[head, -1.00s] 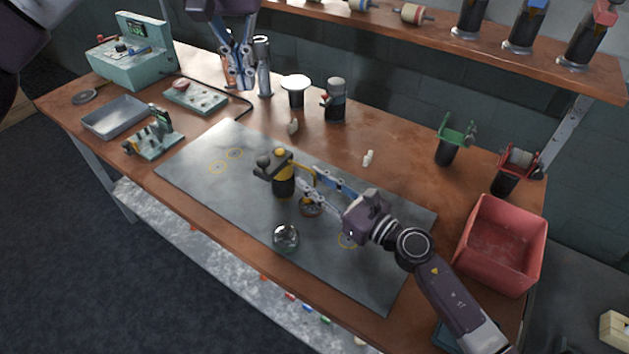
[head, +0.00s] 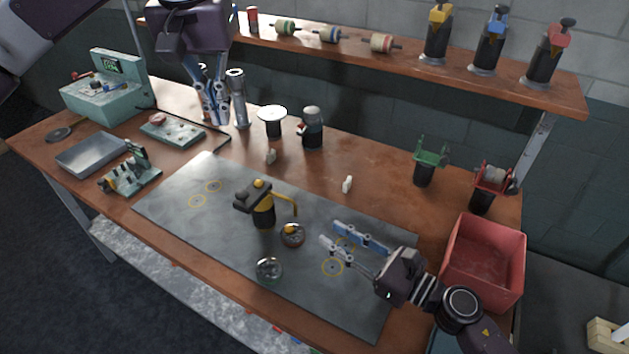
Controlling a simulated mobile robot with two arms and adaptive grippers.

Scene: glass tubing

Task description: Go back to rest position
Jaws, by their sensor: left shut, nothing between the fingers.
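My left gripper (head: 219,119) hangs at the upper left with its fingers pointing down, shut and empty, in front of a grey metal cylinder (head: 237,97) at the back of the bench. My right gripper (head: 328,232) is low over the right part of the grey mat (head: 330,300), fingers spread apart and pointing left, with nothing between them. A black device with a yellow top and a yellow side arm (head: 264,212) stands upright on the mat, left of the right gripper and apart from it.
A small round piece with an orange top (head: 291,235) and a clear glass piece (head: 268,269) are on the mat near the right gripper. A red bin (head: 484,262) stands at the right bench end. A shelf (head: 400,62) with spools and burners runs along the back.

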